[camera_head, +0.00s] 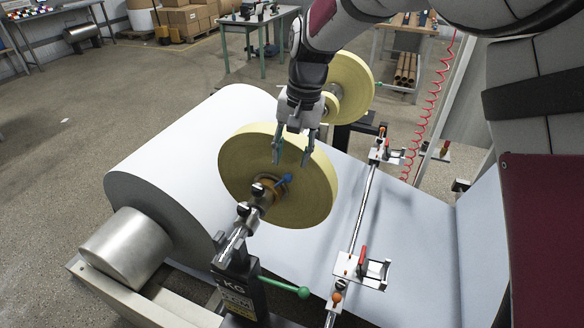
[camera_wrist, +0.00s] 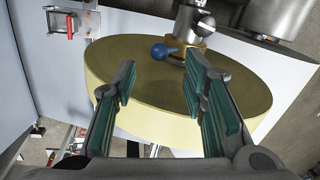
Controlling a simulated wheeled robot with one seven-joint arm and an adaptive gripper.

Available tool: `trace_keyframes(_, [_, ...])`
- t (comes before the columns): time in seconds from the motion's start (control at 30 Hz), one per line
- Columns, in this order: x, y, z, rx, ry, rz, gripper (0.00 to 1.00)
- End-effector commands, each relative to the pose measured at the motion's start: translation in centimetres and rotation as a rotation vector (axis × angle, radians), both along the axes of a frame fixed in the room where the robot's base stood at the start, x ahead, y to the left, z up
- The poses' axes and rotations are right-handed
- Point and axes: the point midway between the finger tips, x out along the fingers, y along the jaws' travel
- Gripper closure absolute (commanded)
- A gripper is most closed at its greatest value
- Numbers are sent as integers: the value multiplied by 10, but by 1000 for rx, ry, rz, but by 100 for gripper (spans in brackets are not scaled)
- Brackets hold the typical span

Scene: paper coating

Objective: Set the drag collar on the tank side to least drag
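A brass collar (camera_head: 266,190) with a blue lever (camera_head: 285,180) sits on the shaft at the near face of the front yellow roll (camera_head: 312,195). In the wrist view the blue knob (camera_wrist: 160,51) points left from the brass collar (camera_wrist: 203,46), beyond the fingertips. My gripper (camera_head: 291,156) is open and empty, pointing down over the front roll's upper part, close to the blue lever. In the wrist view a gap lies between my gripper's fingers (camera_wrist: 158,80). A second yellow roll (camera_head: 352,82) stands behind; no collar on it is clearly visible. I cannot tell which roll is the tank side.
A black stand (camera_head: 242,290) with a green-knobbed lever (camera_head: 300,292) holds the front shaft. A large white paper roll (camera_head: 190,150) is at left. A rod (camera_head: 362,205) with red-levered clamps (camera_head: 364,262) runs at right, over the white web.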

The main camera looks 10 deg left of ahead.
Motion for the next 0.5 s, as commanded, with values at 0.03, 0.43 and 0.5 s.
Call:
trace_keyframes(0.03, [-1, 1, -10, -2, 4, 1, 61])
trace_keyframes(0.43, [-1, 11, -69, 0, 1, 0, 61])
trace_keyframes(0.5, [-1, 11, -74, 0, 2, 0, 61])
